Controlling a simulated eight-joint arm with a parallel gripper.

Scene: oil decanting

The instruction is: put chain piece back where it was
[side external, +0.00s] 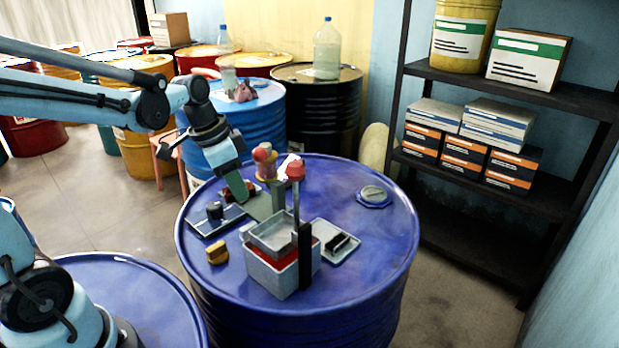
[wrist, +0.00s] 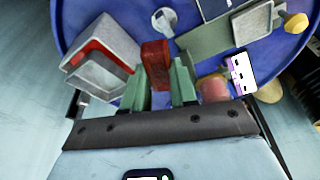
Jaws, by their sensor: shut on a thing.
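My gripper (side external: 239,187) is above the far left part of the blue drum top in the side view. In the wrist view, the green fingers of my gripper (wrist: 159,85) are closed around a red-brown block (wrist: 155,58). Its links cannot be made out, so I cannot tell for sure that it is the chain piece. In the side view, a dark tray (side external: 232,222) with dark pieces lies just below my gripper. My fingers hide part of the area behind them.
A grey box (side external: 272,274) with red inside stands at the drum's front, beside a black post (side external: 305,255). A pale tray (side external: 345,255) lies to its right. A yellow piece (side external: 217,252) is at its left. The drum's right side is mostly clear around a blue cap (side external: 373,196).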

